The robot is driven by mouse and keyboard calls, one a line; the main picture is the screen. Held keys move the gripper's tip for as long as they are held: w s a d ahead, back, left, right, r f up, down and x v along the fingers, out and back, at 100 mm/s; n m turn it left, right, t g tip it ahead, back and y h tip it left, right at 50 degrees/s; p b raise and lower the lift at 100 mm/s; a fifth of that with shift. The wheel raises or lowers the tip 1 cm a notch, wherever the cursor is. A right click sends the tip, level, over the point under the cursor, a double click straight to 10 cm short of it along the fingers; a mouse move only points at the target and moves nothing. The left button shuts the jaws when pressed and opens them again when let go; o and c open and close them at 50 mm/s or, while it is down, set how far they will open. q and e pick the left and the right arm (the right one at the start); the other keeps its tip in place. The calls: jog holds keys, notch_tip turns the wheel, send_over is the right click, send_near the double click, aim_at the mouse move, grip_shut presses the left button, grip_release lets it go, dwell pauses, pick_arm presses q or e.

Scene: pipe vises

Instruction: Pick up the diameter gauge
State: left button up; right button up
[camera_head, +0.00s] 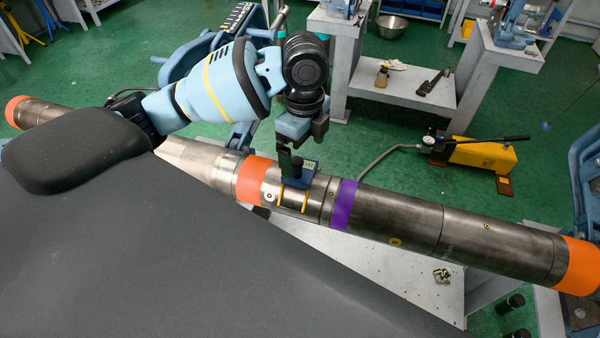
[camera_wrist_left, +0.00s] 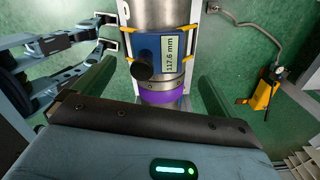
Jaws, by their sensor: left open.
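The diameter gauge (camera_head: 307,176) sits across the top of the long metal pipe (camera_head: 398,215), between the orange and purple bands. It has a blue body, a black knob, yellow prongs reaching down the pipe's sides, and a display reading 117.6 mm in the left wrist view (camera_wrist_left: 171,53). My left gripper (camera_head: 290,158) is open right above the gauge. In the left wrist view its dark fingers stand wide apart, left and right of the gauge, not closed on it. Whether a finger touches the gauge cannot be told. My right gripper is not in view.
The pipe runs across the whole scene, with orange bands at its ends. A yellow hand pump (camera_head: 478,155) with a hose stands on the green floor behind it. Grey workbenches (camera_head: 395,88) are at the back, and a pale table (camera_head: 400,285) lies below the pipe.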

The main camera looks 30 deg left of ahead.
pick_arm(q)
jog(key=f, duration=0.5)
jog(key=shift+s+a, duration=0.15)
jog(key=shift+a, duration=0.05)
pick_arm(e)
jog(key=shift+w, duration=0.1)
pick_arm(q)
jog(key=c, duration=1.5)
notch_tip(320, 180, up, 10)
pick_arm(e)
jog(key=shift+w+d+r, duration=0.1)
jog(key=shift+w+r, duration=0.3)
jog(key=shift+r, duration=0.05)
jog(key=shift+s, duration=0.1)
